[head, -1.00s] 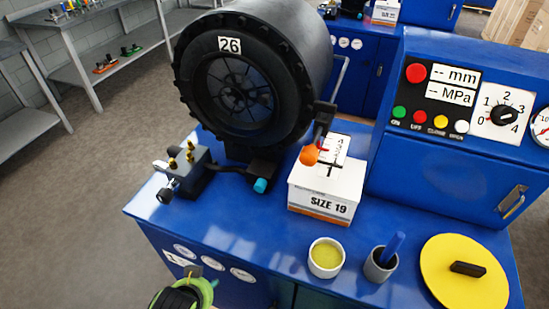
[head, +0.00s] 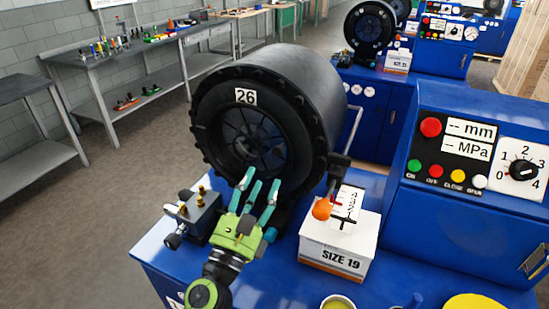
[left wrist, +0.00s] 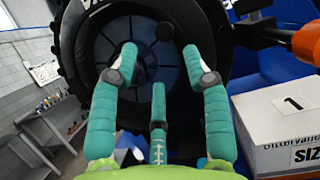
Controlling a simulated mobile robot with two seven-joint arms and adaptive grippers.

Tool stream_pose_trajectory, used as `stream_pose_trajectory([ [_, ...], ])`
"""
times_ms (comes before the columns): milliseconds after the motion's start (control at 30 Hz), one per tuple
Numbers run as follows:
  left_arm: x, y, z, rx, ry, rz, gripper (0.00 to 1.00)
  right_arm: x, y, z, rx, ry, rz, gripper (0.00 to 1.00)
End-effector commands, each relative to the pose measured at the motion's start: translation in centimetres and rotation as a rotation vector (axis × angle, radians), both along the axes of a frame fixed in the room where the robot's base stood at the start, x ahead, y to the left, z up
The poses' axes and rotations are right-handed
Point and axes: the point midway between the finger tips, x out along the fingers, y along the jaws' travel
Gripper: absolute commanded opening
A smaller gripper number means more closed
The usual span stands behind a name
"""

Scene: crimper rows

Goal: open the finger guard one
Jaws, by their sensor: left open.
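The finger guard (head: 240,138) looks like a dark, see-through round disc with spokes showing behind it, on the front of the black crimper head (head: 318,97) marked 26. It covers the round opening. In the left wrist view the fingers (left wrist: 160,62) point at the guard; contact cannot be told. My right gripper is not in view.
An orange ball (head: 321,209) on a black arm hangs right of the head, above a white SIZE 19 box (head: 340,245). A dark block with brass fittings (head: 199,211) stands left of my gripper. The control panel (head: 470,150) rises at right.

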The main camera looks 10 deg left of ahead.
Motion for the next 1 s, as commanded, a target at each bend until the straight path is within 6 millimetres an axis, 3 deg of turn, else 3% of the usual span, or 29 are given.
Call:
stream_pose_trajectory([
  [167, 1.2, -0.8, 1.1, 0.064, -0.025, -0.002, 0.48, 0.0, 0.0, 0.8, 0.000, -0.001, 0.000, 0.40],
  [500, 5.6, -1.6, 2.8, 0.057, -0.021, -0.002, 0.48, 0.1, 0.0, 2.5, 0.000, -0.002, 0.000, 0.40],
  [900, 6.4, -1.8, 2.9, 0.055, -0.020, -0.002, 0.48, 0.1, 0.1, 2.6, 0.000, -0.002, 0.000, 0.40],
  [1000, 6.4, -1.8, 2.9, 0.055, -0.020, -0.002, 0.08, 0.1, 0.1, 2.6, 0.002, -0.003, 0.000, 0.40],
])
